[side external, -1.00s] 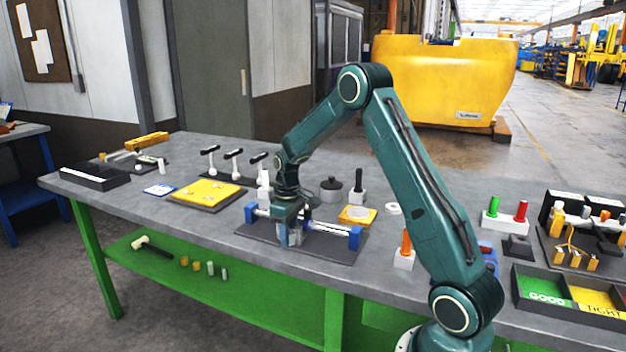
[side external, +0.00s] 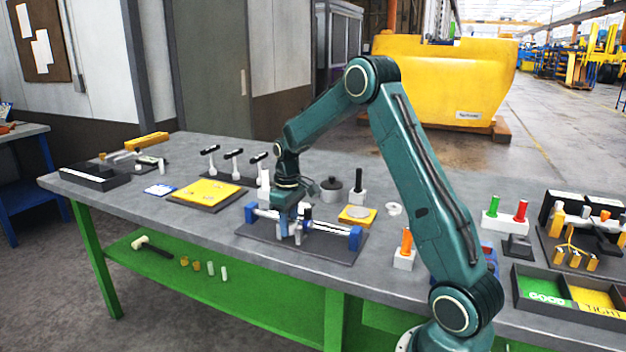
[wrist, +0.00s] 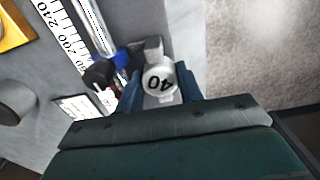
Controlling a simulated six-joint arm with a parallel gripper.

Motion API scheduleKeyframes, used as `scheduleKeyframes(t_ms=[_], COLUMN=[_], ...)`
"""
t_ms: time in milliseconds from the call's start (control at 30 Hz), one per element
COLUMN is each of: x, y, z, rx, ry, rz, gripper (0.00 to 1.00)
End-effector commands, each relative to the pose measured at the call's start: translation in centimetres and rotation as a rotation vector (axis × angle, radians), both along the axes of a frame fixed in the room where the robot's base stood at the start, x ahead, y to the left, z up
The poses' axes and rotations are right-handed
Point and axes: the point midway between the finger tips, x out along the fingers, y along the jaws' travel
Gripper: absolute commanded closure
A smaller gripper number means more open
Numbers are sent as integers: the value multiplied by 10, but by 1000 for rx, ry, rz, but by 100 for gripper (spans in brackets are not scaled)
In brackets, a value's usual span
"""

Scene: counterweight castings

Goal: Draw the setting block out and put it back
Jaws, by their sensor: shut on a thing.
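The setting block (wrist: 160,80), a pale piece with a round top marked 40, sits between my gripper's blue fingers in the wrist view. My gripper (side external: 290,238) is shut on it, at the front of the measuring fixture. The fixture has a pale scaled rail (side external: 328,226) between blue end blocks, on a dark base plate (side external: 325,248). A grey jaw (wrist: 152,48) is close to the block; contact is unclear. The block's lower part is hidden.
A yellow plate on a dark mat (side external: 210,192) lies left of the fixture. A grey lidded pot (side external: 331,190), a black-handled stand (side external: 358,186) and a yellow pad (side external: 357,214) stand behind it. An orange-handled piece (side external: 405,250) is to the right, near my arm.

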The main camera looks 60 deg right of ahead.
Motion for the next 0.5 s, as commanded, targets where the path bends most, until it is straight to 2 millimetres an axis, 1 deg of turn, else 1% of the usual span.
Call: scheduleKeyframes(t_ms=[500], x=[0], y=[0], z=[15], rx=[0], ry=[1], rz=[-1], gripper=[89])
